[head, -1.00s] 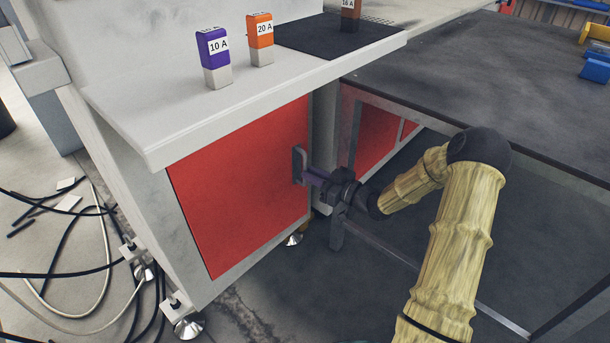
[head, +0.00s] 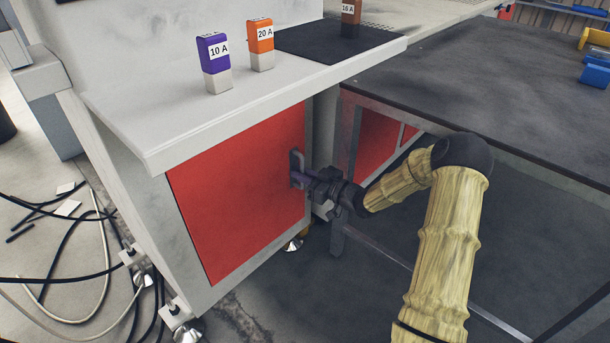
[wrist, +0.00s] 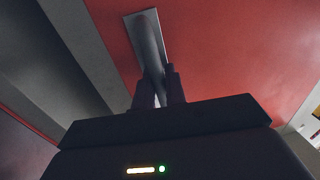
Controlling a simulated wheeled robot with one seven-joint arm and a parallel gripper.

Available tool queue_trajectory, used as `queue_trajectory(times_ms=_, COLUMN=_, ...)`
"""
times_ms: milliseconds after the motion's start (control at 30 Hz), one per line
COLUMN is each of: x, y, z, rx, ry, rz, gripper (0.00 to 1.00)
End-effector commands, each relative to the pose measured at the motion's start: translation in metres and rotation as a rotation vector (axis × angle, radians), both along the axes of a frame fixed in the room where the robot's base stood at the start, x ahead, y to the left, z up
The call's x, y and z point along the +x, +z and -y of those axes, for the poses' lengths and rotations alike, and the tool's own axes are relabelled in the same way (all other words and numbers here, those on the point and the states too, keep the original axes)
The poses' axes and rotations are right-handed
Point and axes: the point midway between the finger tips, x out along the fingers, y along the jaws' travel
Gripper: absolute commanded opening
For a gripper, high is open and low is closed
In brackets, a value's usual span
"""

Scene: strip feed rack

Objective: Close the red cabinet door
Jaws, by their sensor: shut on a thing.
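The red cabinet door (head: 240,192) is on the front of the pale cabinet, below its white top. It looks flush or nearly flush with the frame; I cannot tell if a small gap is left. A grey upright handle (head: 296,168) is at the door's right edge. My gripper (head: 305,178) is at the handle, with its fingers shut on it. In the wrist view my gripper (wrist: 159,88) has its two fingers on either side of the grey handle (wrist: 148,45), against the red door (wrist: 220,50). The fingers hide part of the handle.
A purple 10 A block (head: 214,62), an orange 20 A block (head: 260,45) and a brown 16 A block (head: 350,17) stand on the cabinet top (head: 170,115). A dark table (head: 480,90) is at right. Cables (head: 60,245) lie on the floor at left.

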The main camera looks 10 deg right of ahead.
Motion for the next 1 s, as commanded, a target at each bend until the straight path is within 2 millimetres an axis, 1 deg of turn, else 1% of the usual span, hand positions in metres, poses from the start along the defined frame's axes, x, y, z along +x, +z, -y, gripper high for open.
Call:
queue_trajectory(times_ms=33, x=0.006, y=0.003, z=-0.004, rx=0.001, ry=0.001, rz=-0.001, gripper=0.00)
queue_trajectory(times_ms=133, x=0.013, y=0.002, z=-0.008, rx=0.000, ry=0.000, rz=-0.001, gripper=0.00)
queue_trajectory(times_ms=433, x=0.017, y=0.001, z=-0.010, rx=0.001, ry=-0.001, rz=0.001, gripper=0.00)
queue_trajectory(times_ms=467, x=0.017, y=0.001, z=-0.010, rx=0.001, ry=-0.001, rz=0.001, gripper=0.17)
queue_trajectory(times_ms=667, x=0.017, y=0.002, z=-0.009, rx=0.001, ry=-0.002, rz=0.003, gripper=0.17)
queue_trajectory(times_ms=767, x=0.014, y=0.003, z=-0.006, rx=0.001, ry=-0.003, rz=0.002, gripper=0.17)
queue_trajectory(times_ms=867, x=0.008, y=0.003, z=0.001, rx=-0.001, ry=-0.004, rz=0.001, gripper=0.17)
queue_trajectory(times_ms=1000, x=-0.009, y=0.005, z=0.016, rx=0.000, ry=-0.005, rz=-0.003, gripper=0.17)
